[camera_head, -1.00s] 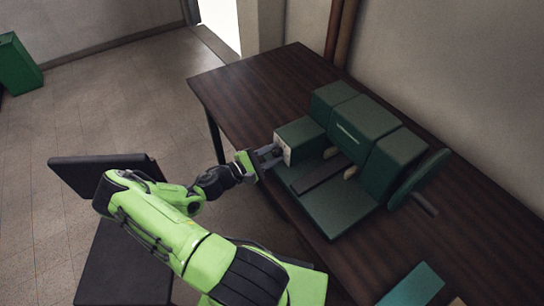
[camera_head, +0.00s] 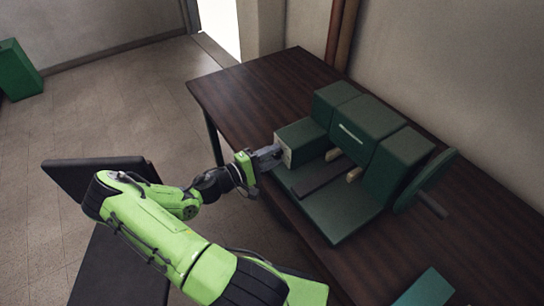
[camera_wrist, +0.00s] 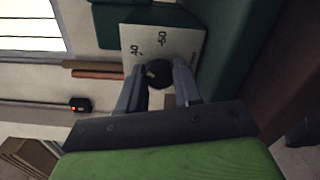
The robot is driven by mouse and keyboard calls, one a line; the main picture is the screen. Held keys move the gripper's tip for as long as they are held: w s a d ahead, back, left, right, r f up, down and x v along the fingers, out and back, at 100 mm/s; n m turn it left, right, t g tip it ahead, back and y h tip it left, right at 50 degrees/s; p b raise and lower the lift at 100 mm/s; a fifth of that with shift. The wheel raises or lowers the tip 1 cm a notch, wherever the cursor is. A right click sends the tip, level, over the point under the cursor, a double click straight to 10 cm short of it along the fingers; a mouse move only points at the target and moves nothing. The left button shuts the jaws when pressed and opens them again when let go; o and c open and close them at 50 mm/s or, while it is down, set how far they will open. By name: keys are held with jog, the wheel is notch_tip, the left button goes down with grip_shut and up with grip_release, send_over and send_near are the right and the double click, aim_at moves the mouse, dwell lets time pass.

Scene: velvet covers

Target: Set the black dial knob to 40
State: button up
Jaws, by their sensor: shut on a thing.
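The plate is on the end of a green machine (camera_head: 341,205) on the table. My gripper (camera_wrist: 159,76) is shut on the knob, one finger on each side of it. In the head view my gripper (camera_head: 270,155) meets the plate, and its fingers hide the knob. A small light mark shows on the knob, to its left side in the wrist view. I cannot tell exactly which value it points to.
The machine stands on a dark wooden table (camera_head: 250,90), near the wall. A wheel with a handle (camera_head: 425,182) is on its right end. A teal object (camera_head: 426,290) lies at the table's lower right. The table's far left part is clear.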

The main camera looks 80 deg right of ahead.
jog(key=shift+f, duration=0.1)
jog(key=o, duration=1)
jog(key=shift+o, duration=0.2)
jog(key=v, duration=1.5)
jog(key=shift+w+a, duration=0.3)
